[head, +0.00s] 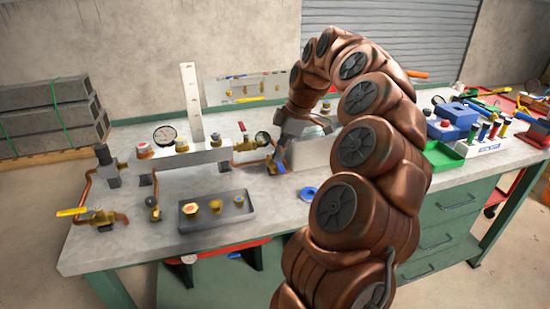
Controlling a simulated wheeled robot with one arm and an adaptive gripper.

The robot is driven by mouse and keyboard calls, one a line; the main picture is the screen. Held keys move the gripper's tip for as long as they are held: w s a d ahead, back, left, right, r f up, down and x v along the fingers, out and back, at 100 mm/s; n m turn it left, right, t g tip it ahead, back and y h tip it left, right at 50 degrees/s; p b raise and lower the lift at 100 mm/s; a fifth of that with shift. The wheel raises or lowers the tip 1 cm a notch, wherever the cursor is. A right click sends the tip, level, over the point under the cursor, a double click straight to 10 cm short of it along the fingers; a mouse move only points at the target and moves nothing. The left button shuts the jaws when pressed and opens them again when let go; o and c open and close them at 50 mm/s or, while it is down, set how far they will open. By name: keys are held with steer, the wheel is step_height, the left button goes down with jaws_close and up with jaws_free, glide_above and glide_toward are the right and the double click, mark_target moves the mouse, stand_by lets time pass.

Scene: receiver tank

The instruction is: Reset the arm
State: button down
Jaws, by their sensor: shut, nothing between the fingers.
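My copper-coloured arm rises from the bottom of the head view, arches over the workbench (330,178) and bends down at its far end.
A grey tray (245,231) with brass fittings sits at the front. A yellow-handled valve (98,216) stands at the left edge. A blue ring (308,194) lies near the gripper. A green bin (443,155) and a blue box (459,114) are at the right.

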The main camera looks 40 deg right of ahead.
steer(key=w+p+v, duration=0.1)
steer(key=p+v, duration=0.2)
steer(key=v, duration=0.3)
steer(key=s+a+r+m+g+p, duration=0.1)
steer(key=s+a+r+p, duration=0.15)
steer(key=a, duration=0.85)
steer(key=s+a+r+m+g+p, duration=0.1)
steer(key=s+a+r, duration=0.25)
steer(key=a, duration=0.75)
steer(key=s+a+f+m+h+p, duration=0.1)
steer(key=s+a+f+m, duration=0.1)
steer(key=s, duration=0.5)
steer(key=s+a+f+m+g+h+p, duration=0.1)
steer(key=s+a+f+m, duration=0.1)
steer(key=s, duration=0.5)
steer(key=s+a+f+m+g+h+p, duration=0.1)
steer(key=s+a+f+m+p, duration=0.1)
steer(key=s, duration=0.6)
step_height(320, 180, down, 3)
steer(key=shift+a+r+m, duration=0.2)
steer(key=shift+a+m, duration=0.3)
steer(key=shift+m, duration=0.7)
